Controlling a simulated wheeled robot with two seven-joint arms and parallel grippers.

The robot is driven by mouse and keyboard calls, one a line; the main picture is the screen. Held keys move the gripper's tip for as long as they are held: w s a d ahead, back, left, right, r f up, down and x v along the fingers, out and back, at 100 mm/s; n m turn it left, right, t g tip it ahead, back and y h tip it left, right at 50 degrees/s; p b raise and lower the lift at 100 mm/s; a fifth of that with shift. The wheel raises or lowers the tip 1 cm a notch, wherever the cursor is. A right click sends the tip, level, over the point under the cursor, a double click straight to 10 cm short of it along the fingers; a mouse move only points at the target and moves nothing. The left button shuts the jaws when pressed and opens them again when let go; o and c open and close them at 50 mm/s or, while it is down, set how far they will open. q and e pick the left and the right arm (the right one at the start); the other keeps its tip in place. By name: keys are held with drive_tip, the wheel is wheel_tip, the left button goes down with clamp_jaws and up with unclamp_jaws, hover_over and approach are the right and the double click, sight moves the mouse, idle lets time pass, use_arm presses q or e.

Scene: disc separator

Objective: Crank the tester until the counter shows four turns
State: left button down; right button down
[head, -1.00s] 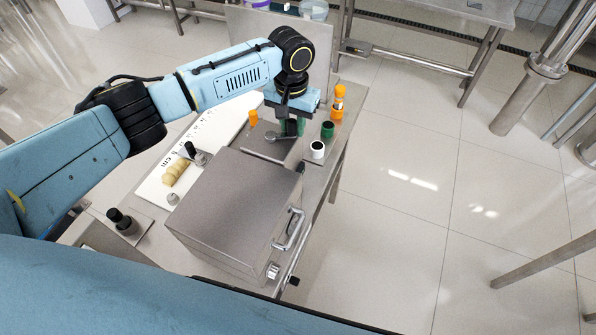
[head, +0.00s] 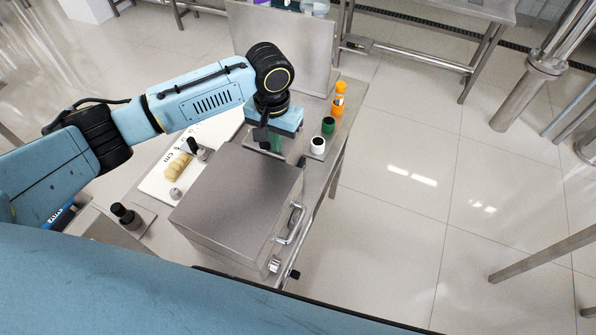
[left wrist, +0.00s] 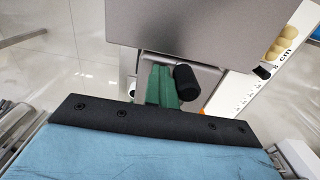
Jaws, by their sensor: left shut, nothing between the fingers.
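The tester's black crank knob (head: 262,131) shows at the front left of my left gripper (head: 277,143), over the metal surface behind the grey box. It also shows in the left wrist view (left wrist: 186,82), right beside the green fingers (left wrist: 163,84). The fingers are shut with nothing between them, pointing down. They are close to the knob; I cannot tell whether they touch it. The crank's arm is mostly hidden by my gripper. I cannot make out a counter reading. My right gripper is not in view.
A large grey metal box (head: 235,205) with a handle (head: 291,223) stands in front. A white ruled board (head: 157,187) lies left, holding beige rounds (head: 178,168).

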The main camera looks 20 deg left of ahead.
sight(261, 147)
use_arm(q)
drive_tip(key=shift+s+a, duration=0.35)
drive_tip(key=shift+a, duration=1.4)
drive_tip(key=shift+w+a, duration=0.2)
drive_tip(key=shift+a, duration=0.3)
drive_tip(key=shift+w+a, duration=0.15)
drive_tip(key=shift+a, duration=0.3)
drive_tip(key=shift+w+a, duration=0.7)
drive_tip(key=shift+w, duration=0.05)
drive_tip(key=shift+c, duration=2.2)
unclamp_jaws()
wheel_tip(261, 147, up, 8)
